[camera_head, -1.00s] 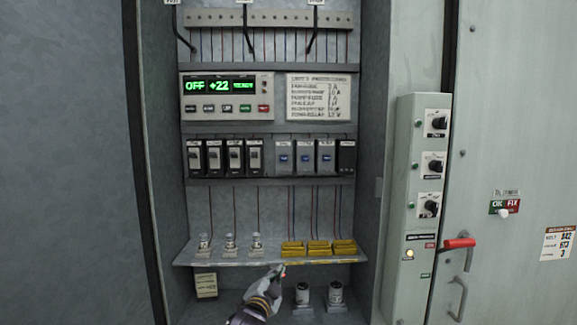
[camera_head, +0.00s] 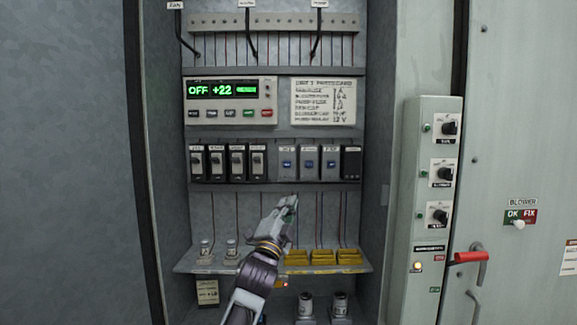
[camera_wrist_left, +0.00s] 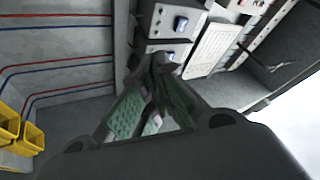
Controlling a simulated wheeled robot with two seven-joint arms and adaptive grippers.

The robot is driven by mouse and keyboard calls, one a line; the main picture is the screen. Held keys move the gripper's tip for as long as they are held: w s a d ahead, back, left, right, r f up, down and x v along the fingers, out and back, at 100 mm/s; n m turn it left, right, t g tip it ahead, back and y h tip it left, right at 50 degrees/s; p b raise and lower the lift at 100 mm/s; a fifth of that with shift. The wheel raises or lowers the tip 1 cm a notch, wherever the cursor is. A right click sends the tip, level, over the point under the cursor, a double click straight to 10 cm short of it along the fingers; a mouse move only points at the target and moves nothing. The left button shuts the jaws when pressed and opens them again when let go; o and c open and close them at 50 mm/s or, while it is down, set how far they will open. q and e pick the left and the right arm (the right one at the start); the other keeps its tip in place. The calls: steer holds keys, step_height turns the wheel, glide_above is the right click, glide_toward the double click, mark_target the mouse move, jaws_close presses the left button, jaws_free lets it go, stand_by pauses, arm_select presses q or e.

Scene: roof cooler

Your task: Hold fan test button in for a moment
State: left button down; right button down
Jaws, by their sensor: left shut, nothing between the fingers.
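Three grey modules with blue buttons sit on the middle shelf of the cabinet: left (camera_head: 287,163), middle (camera_head: 309,163) and right (camera_head: 331,164). Their small labels are too blurred to read, so I cannot tell which is the fan's. My left gripper (camera_head: 290,203) is shut and empty, pointing up just below the left module and in front of the lower back wall. In the left wrist view the green-padded fingertips (camera_wrist_left: 160,64) are close to a module with a blue button (camera_wrist_left: 181,24); contact cannot be told. My right gripper is not in view.
A display panel (camera_head: 230,101) reads OFF and +22. Dark switches (camera_head: 236,162) stand left of the modules. Below are yellow bins (camera_head: 323,258) and small jars (camera_head: 231,248) on a ledge. A column with knobs (camera_head: 439,175) and a red-handled lever (camera_head: 472,257) are at right.

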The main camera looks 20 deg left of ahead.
mark_target(287, 164)
arm_select(q)
step_height(287, 164, up, 10)
steer(key=s+d+m+t+h, duration=0.1)
steer(key=m+t, duration=0.1)
steer(key=shift+s+d+f+m+h, duration=0.2)
steer(key=shift+s+m+h, duration=0.1)
steer(key=shift+s, duration=0.1)
steer(key=shift+w, duration=0.2)
steer(key=w+a, duration=0.2)
steer(key=w, duration=0.6)
steer(key=shift+a, duration=0.2)
